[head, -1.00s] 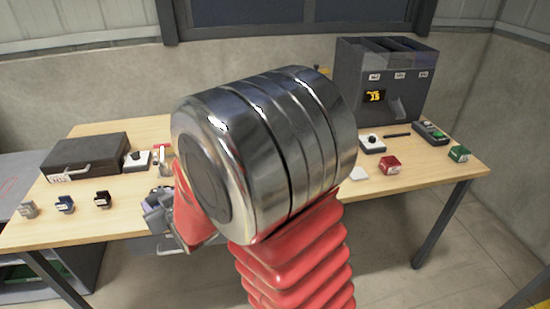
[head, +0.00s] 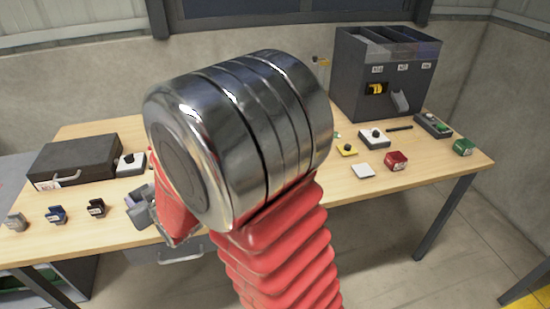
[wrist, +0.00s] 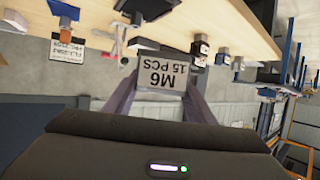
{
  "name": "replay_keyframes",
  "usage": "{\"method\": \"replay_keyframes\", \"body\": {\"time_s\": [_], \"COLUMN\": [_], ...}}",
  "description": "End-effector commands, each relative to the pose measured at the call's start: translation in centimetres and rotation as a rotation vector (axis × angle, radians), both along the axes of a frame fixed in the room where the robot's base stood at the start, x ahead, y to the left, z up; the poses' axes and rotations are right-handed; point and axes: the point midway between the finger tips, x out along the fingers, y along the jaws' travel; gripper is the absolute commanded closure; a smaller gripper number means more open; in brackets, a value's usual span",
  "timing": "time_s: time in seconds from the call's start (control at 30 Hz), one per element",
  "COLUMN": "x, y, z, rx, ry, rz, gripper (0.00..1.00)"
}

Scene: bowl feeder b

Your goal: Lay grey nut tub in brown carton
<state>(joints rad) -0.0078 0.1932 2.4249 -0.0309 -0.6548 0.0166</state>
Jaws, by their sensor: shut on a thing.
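In the wrist view my gripper (wrist: 160,98) is shut on a grey tub (wrist: 161,72) with the label "M6 15 PCS", which appears upside down. The tub sits between the two fingertips, in front of the table edge in that picture. In the head view my gripper (head: 142,210) is low at the left, mostly hidden behind my arm, over or near the table's front edge. Its height above the table is hard to tell. I cannot make out a brown carton in either current view.
Small grey (head: 17,222), blue (head: 57,215) and black (head: 96,208) blocks stand on the table's left, near a dark case (head: 75,160). At the right are a dispenser (head: 350,90), a red block (head: 396,160) and a green block (head: 463,147). My arm covers the middle.

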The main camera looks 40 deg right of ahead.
Motion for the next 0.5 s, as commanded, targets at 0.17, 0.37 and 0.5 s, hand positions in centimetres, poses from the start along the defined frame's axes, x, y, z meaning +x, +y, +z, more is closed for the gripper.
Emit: {"method": "replay_keyframes", "body": {"time_s": [0.17,0.37,0.5], "x": [0.0,-0.2,-1.0], "y": [-1.0,-2.0,-4.4], "z": [0.0,0.0,0.2], "rx": [0.000,0.000,0.000], "ry": [0.000,0.000,-0.001], "rz": [-0.017,-0.032,-0.061], "gripper": [0.72,0.72,0.72]}}
